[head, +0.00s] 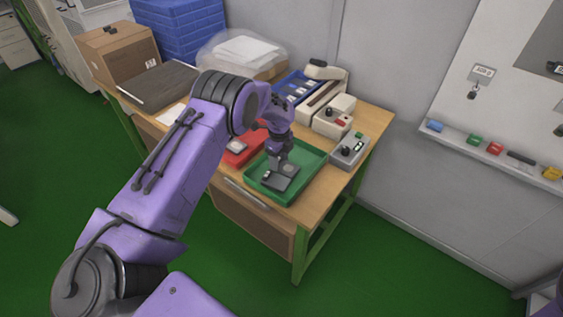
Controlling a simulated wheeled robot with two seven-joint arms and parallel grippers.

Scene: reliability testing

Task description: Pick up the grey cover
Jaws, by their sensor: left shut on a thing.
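The grey cover (277,182) is a small dark piece at the green tray (262,188), at the front right of the wooden table. My left gripper (283,168) comes down over the tray and is shut on the grey cover. The fingers hide part of the cover. I cannot tell whether the cover touches the tray floor or is slightly raised. My right gripper is out of view.
A red tray (232,158) with a light piece lies left of the green tray. Grey boxes with knobs (349,149) stand to its right, and a blue tray (291,90) lies behind. A cardboard box (117,55) and blue crates (185,25) are at the back left.

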